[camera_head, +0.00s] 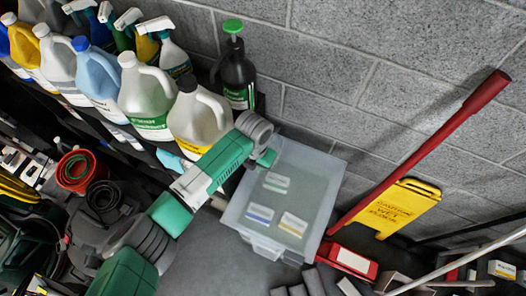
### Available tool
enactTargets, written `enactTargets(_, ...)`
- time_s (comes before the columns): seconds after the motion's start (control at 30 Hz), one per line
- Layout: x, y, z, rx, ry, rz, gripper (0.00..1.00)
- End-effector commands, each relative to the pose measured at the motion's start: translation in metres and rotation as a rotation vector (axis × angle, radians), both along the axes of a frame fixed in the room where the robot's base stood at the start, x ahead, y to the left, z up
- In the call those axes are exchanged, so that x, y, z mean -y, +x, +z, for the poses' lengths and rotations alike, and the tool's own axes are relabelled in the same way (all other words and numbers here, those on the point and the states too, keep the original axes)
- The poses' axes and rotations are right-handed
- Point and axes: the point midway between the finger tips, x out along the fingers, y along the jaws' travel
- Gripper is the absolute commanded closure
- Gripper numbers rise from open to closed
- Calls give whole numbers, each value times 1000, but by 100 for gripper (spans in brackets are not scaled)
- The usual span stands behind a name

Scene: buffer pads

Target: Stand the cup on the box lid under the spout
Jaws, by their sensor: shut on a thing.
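The clear plastic box with its pale translucent lid (318,181) stands at the middle, against the grey block wall. My arm reaches in from the lower left, and its green end with my gripper (265,158) is over the box's upper left corner. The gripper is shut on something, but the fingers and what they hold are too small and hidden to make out. I cannot pick out the cup. A black bottle with a green top (236,72) stands behind my wrist. I cannot tell whether its top is the spout.
Several jugs (145,95) and spray bottles line the shelf at upper left. Small labelled blocks (276,182) show at the box. A yellow wet-floor sign (402,205) and a red pole (440,140) lean at right.

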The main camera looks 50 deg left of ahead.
Motion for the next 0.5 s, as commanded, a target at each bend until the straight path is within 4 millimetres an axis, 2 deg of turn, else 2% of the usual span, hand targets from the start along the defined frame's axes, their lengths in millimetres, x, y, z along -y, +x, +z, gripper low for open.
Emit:
enactTargets(0.03,-9,14,-6,-2,3,-1,100)
enactTargets(0.1,-20,29,-8,-2,2,-1,100)
enactTargets(0.2,-31,43,-9,0,1,-1,100)
enactTargets(0.43,-38,51,-7,0,0,-1,100)
enactTargets(0.5,-40,55,-13,-1,-1,0,100)
